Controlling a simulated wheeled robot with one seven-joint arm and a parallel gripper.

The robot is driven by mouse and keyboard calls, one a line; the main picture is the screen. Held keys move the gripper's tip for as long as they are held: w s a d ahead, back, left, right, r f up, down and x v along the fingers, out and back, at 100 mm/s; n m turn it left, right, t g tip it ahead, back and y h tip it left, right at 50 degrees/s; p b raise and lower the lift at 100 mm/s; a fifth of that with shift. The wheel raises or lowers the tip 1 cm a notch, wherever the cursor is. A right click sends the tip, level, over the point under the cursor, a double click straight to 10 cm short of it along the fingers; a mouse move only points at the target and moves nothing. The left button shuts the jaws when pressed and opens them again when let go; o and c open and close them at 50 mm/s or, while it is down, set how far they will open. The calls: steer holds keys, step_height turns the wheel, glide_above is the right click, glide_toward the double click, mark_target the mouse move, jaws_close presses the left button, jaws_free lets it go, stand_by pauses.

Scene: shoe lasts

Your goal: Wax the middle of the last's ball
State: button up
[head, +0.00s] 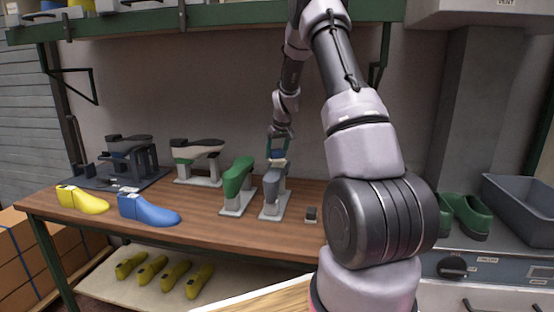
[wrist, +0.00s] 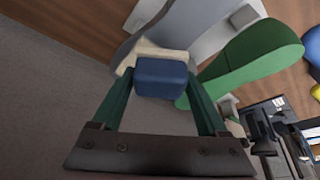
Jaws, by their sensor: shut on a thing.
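My gripper (wrist: 160,88) is shut on a blue block (wrist: 162,74) between its two green fingers. A cream pad or wax piece (wrist: 146,48) sits on the block's far side. In the head view, the gripper (head: 279,143) points down over a grey last (head: 272,184) on a pale stand. The grey last also shows in the wrist view (wrist: 148,28), partly hidden behind the cream piece. The cream piece is at or just above the last's top; I cannot tell if they touch.
A green last (head: 238,177) stands close left of the grey one. A small dark block (head: 311,215) lies to its right. Yellow (head: 82,200) and blue (head: 148,209) lasts lie at the front left of the wooden bench (head: 200,240). More mounted lasts (head: 198,150) stand behind.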

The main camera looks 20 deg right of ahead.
steer(key=shift+r, duration=2.45)
